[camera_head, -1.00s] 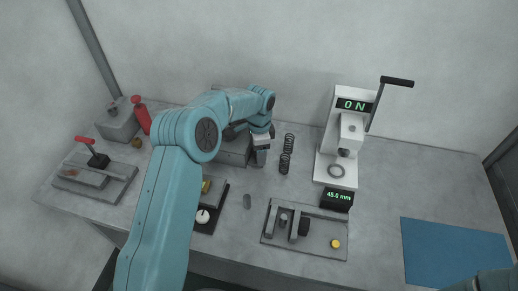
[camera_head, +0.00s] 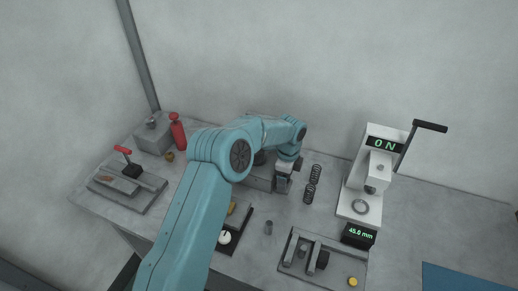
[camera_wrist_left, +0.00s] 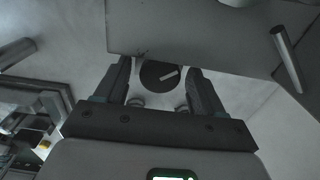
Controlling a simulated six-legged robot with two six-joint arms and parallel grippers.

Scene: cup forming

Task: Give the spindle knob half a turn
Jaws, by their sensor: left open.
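The spindle knob (camera_wrist_left: 151,77) is a dark round disc with a pale bar mark, in the left wrist view. It lies between the two fingers of my left gripper (camera_wrist_left: 158,70), which is open. I see a gap on each side of the knob, so the fingers do not look closed on it. In the head view my left gripper (camera_head: 284,182) is at the right end of a grey machine block (camera_head: 260,176), and the knob is hidden there. My right gripper is not in view.
A red bottle (camera_head: 178,131) stands back left.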

